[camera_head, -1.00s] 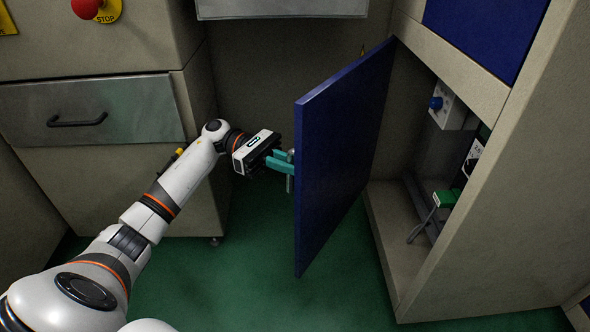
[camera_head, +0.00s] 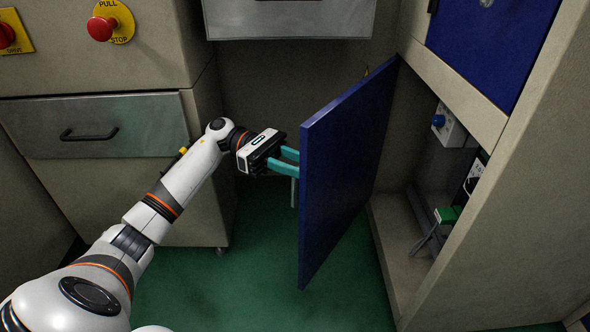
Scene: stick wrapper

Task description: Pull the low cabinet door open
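The low cabinet door (camera_head: 345,165) is a blue panel standing wide open, swung out from its hinge side at the cabinet (camera_head: 388,240). The cabinet's inside shows to its right. My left gripper (camera_head: 291,162) is at the left face of the door, near its free edge. Its two teal fingers are spread with a gap between them, and their tips are partly hidden by the door edge. A bit of the metal handle (camera_head: 293,190) shows just below the fingers. My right gripper is not in view.
A grey drawer unit (camera_head: 190,215) with a black-handled drawer (camera_head: 95,125) stands left, close to my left arm. Green floor (camera_head: 250,285) is clear below the door.

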